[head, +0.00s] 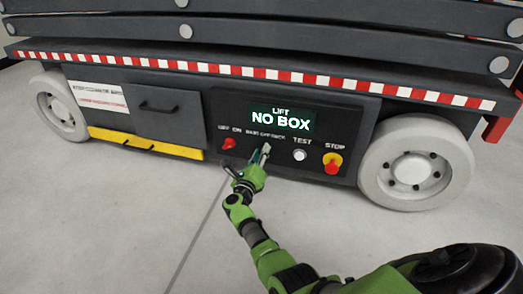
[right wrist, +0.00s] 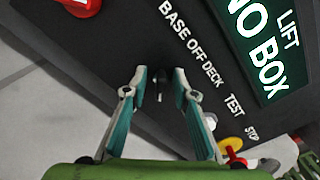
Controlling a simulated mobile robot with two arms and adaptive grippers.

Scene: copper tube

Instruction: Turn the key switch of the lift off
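The lift (head: 175,113) stands ahead in the head view, with a dark control panel (head: 340,120). The key switch (right wrist: 160,86) is a small dark knob with a light tip, below the BASE OFF DECK label in the right wrist view. In the head view my right gripper hides most of it. My right gripper (head: 264,153) is at the panel. In the right wrist view its two teal fingers (right wrist: 160,82) are apart, one on each side of the key switch. I cannot tell whether they touch it. My left gripper is not in view.
A red OFF/ON switch (head: 229,143) is left of my right gripper. A white TEST button (head: 299,155) and a red STOP button on yellow (head: 332,164) are to the right. The display (head: 282,121) reads LIFT NO BOX. White wheels (head: 415,165) flank the panel. The floor in front is clear.

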